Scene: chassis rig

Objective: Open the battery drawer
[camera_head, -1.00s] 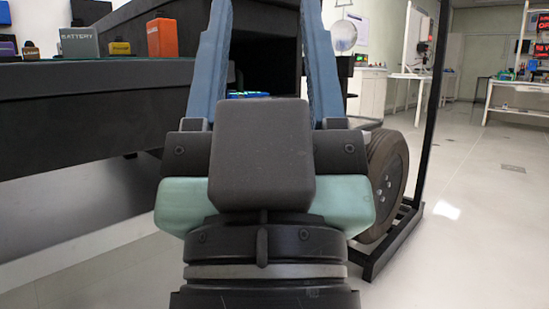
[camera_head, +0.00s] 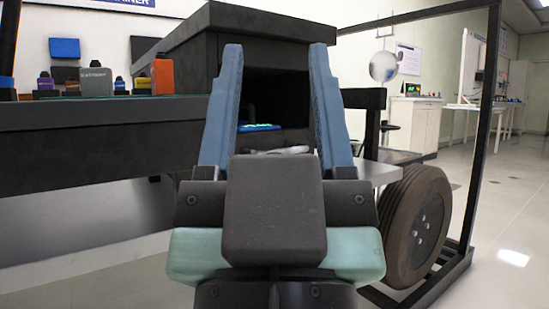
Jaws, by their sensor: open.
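My gripper (camera_head: 275,50) is open and empty, its two blue fingers pointing up and away from me in front of a black housing (camera_head: 265,28). The housing has a dark opening (camera_head: 280,100) on its front, seen between the fingers. A small blue-green lit item (camera_head: 260,127) lies inside the opening, and a light grey bar-like piece (camera_head: 282,150) shows low between the fingers, partly hidden by my gripper. I cannot tell for sure which part is the battery drawer or whether it is open. The fingers appear to touch nothing.
A dark bench (camera_head: 100,135) runs along the left, with a grey labelled block (camera_head: 96,82) and an orange block (camera_head: 162,76) on top. A wheel (camera_head: 414,225) and a black frame post (camera_head: 484,130) stand at right. Pale floor (camera_head: 505,220) is free beyond.

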